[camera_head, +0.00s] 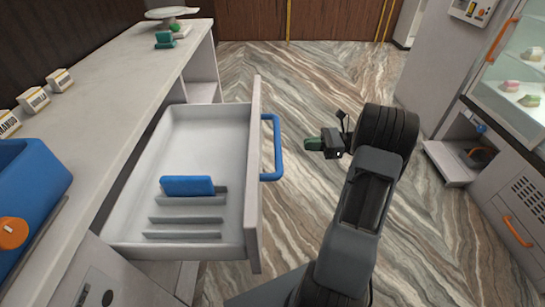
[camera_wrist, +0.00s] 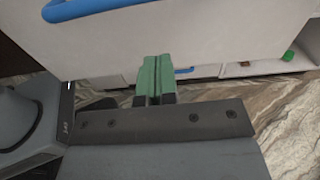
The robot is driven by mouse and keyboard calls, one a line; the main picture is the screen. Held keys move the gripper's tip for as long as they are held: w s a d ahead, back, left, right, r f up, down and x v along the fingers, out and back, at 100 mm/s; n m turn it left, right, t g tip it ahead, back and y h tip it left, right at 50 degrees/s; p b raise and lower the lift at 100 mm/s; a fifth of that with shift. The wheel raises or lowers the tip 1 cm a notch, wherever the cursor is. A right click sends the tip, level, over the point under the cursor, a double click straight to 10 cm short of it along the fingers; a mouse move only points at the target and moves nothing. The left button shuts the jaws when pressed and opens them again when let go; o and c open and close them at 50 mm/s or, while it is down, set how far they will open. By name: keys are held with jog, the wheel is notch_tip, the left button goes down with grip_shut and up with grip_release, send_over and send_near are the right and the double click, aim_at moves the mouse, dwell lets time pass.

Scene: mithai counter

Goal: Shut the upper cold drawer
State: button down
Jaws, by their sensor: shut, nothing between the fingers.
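The upper cold drawer (camera_head: 185,130) stands pulled out from the counter on the left in the head view. Its white front panel (camera_head: 254,180) carries a blue bar handle (camera_head: 270,148) facing right. My gripper (camera_head: 314,144) is to the right of the handle, apart from it, with its green fingers pointing left toward it. The fingers are shut and empty. In the wrist view, my gripper (camera_wrist: 157,65) points at the drawer front (camera_wrist: 200,35), and part of the blue handle (camera_wrist: 90,8) shows at the top left.
A blue block (camera_head: 187,186) lies in the drawer by several slotted dividers. The counter top (camera_head: 120,110) bears small labelled boxes (camera_head: 60,80) and a blue bin (camera_head: 30,195). A glass display case (camera_head: 515,70) stands on the right. The patterned floor (camera_head: 300,80) beyond is clear.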

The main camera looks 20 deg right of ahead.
jog(key=b+x, duration=0.4)
jog(key=x, duration=0.9)
jog(key=shift+w+b, duration=0.3)
jog(key=shift+w, duration=0.05)
jog(key=shift+a+f+t, duration=0.1)
jog(key=shift+t, duration=0.2)
